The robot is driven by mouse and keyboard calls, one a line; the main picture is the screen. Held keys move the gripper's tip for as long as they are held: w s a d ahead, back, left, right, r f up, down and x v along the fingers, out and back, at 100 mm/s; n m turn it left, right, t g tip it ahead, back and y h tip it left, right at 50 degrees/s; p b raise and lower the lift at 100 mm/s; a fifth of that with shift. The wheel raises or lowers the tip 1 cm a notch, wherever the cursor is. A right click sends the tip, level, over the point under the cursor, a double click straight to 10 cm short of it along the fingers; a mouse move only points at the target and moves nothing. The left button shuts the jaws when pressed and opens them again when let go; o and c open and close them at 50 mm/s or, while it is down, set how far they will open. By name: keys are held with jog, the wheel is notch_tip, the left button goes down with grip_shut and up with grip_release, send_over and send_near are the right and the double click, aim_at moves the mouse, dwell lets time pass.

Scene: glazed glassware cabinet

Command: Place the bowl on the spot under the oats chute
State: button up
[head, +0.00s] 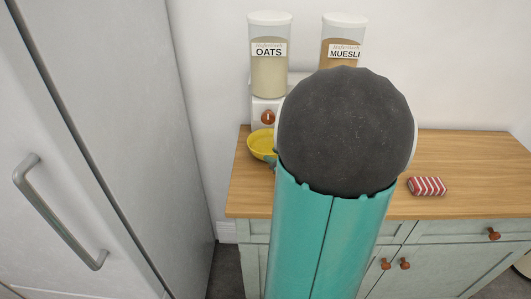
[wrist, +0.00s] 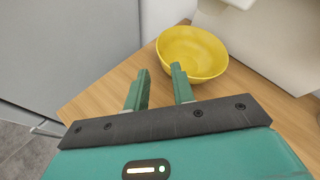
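The yellow bowl (head: 260,146) stands upright on the wooden counter, below the oats dispenser (head: 269,70) and its chute (head: 267,117). In the wrist view the bowl (wrist: 192,50) looks empty and sits beside the white dispenser base (wrist: 275,45). My gripper (wrist: 160,70) is open, its two green fingers apart with nothing between them. The right fingertip overlaps the bowl's near side; I cannot tell whether it touches. In the head view my arm hides most of the gripper. The marked spot is not visible.
A muesli dispenser (head: 343,47) stands right of the oats, partly hidden by my arm. A red-and-white striped packet (head: 427,186) lies on the counter (head: 470,160) at right. A tall white fridge (head: 110,130) borders the counter's left. The counter's left front corner is clear.

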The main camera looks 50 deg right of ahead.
jog(key=w+a+r+n+g+y, duration=0.2)
jog(key=a+r+n+y, duration=0.15)
jog(key=a+n, duration=0.55)
jog(key=w+a+r+n+g+y, duration=0.15)
jog(key=a+n+y, duration=0.3)
jog(key=a, duration=0.85)
jog(key=s+a+r+n+g+h, duration=0.2)
jog(key=s+a+n, duration=0.2)
jog(key=a+n, duration=0.3)
jog(key=s+a+r+n+g+h, duration=0.2)
jog(key=s+a+n, duration=0.3)
jog(key=n, duration=0.9)
jog(key=shift+s+a+r+h, duration=0.3)
jog(key=shift+a+r+h, duration=0.1)
jog(key=shift+a, duration=0.85)
jog(key=shift+d+n, duration=0.1)
jog(key=shift+n, duration=0.15)
